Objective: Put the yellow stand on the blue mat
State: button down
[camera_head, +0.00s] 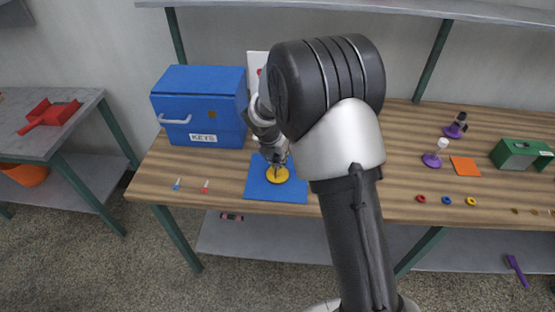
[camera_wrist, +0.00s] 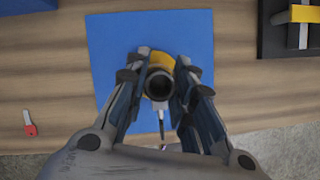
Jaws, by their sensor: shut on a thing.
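The yellow stand (camera_head: 278,176) has a round yellow base and is over the blue mat (camera_head: 292,194) in the head view. In the wrist view, a dark round tube end hides most of the stand, with part of its yellow base (camera_wrist: 160,61) showing behind. The blue mat (camera_wrist: 112,40) spreads below it there. My gripper (camera_head: 274,160) points down at the stand, and in the wrist view my gripper (camera_wrist: 160,90) has its fingers on both sides of the stand's upright part. It is shut on the stand. I cannot tell whether the base touches the mat.
A blue KEYS box (camera_head: 203,100) stands behind and left of the mat. A blue key (camera_head: 177,184) and a red key (camera_head: 206,185) lie left of the mat. To the right are a purple stand (camera_head: 432,159), an orange mat (camera_head: 465,166), small rings and a green box (camera_head: 520,153).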

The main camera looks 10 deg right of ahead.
jog(key=shift+r, duration=0.1)
jog(key=shift+f, duration=0.2)
jog(key=c, duration=1.4)
grip_release()
jog(key=shift+o, duration=0.2)
jog(key=shift+r, duration=0.1)
